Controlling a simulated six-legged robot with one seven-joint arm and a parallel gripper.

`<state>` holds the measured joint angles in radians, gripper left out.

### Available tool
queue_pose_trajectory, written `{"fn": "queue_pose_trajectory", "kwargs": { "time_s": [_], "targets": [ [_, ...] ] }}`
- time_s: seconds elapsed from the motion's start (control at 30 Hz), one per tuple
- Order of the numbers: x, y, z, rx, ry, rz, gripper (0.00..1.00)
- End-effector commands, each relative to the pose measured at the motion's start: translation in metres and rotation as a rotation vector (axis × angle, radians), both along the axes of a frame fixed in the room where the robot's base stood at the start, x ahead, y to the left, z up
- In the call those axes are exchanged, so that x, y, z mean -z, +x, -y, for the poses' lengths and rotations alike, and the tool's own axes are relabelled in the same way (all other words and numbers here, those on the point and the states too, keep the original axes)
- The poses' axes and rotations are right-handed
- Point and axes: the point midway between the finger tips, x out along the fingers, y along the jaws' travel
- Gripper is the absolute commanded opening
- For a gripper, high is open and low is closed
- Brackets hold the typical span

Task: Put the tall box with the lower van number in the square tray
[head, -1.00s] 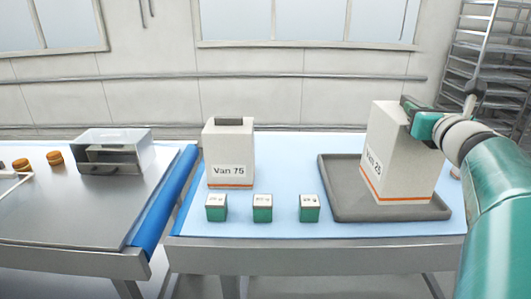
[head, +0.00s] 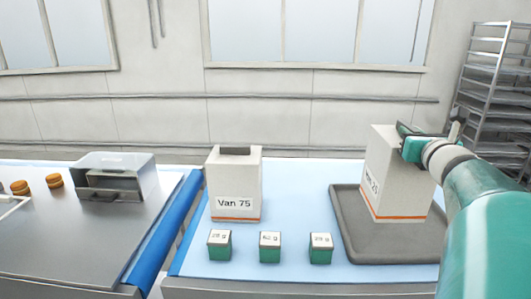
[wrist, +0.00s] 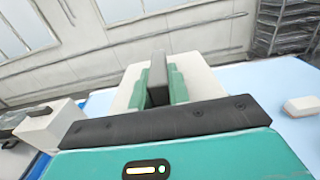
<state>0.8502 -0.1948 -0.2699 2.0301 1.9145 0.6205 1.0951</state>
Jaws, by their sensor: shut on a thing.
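A tall white box labelled Van 25 (head: 392,180), with an orange stripe near its base, stands upright over the grey square tray (head: 385,250). Whether its base touches the tray is hard to tell. My gripper (head: 410,145) is shut on the dark handle on its top; the wrist view shows the handle (wrist: 158,70) between the green fingers. The other tall white box, labelled Van 75 (head: 235,180), stands upright on the blue table mat, left of the tray. It also shows at the left of the wrist view (wrist: 50,127).
Several small green boxes with white tops, one of them in the middle (head: 270,247), stand in a row before the Van 75 box. A steel table (head: 90,230) at left bears a clear-sided container (head: 115,178). A small white object (wrist: 300,107) lies right of my gripper.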

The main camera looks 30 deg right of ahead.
Motion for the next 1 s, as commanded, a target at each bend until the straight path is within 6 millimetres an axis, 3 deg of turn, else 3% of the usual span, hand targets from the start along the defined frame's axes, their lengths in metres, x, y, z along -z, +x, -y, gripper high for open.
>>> {"fn": "queue_pose_trajectory", "kwargs": {
  "time_s": [0.1,0.3,0.4,0.6,0.77,1.0],
  "targets": [
    [0.012,0.026,0.008,0.000,0.001,0.000,0.00],
    [0.048,0.054,0.016,0.000,0.002,0.000,0.00],
    [0.057,0.063,0.018,0.000,0.000,0.001,0.00],
    [0.075,0.076,0.023,0.001,0.001,0.000,0.00],
    [0.097,0.074,0.023,0.001,0.001,0.001,0.00],
    [0.100,0.074,0.022,0.001,-0.003,0.003,0.00]
  ]
}}
